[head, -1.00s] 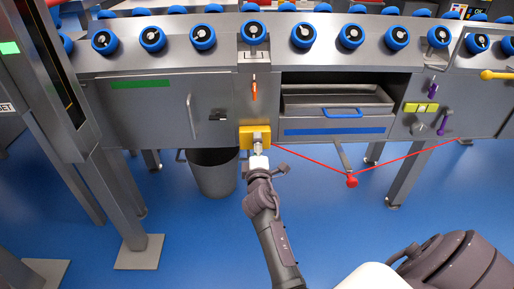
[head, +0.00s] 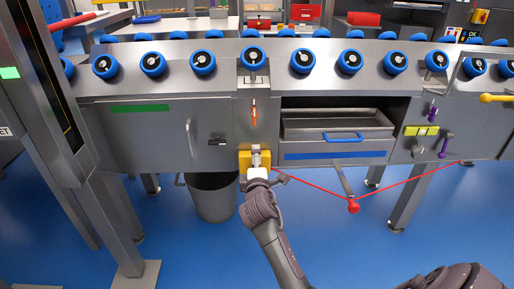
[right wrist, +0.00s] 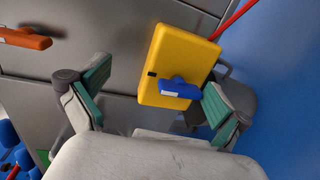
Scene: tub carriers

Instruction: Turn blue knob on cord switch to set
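The cord switch is a yellow box (head: 245,160) low on the front of the grey machine; it also shows in the right wrist view (right wrist: 180,52). Its blue knob (right wrist: 180,88) sticks out of the yellow face, its long side lying roughly across the picture. A small dark mark is on the face above and left of it. My right gripper (head: 257,156) is in front of the box and hides the knob in the head view. In the wrist view its fingers (right wrist: 155,82) are apart, with the knob beyond them, closer to the right finger. My left gripper is not in view.
A red cord (head: 310,187) runs from the switch to a red ball (head: 353,206) and on to the right. An orange handle (head: 254,114) sits above the switch. A grey bin (head: 212,198) stands below left. A drawer with a blue handle (head: 342,137) is right.

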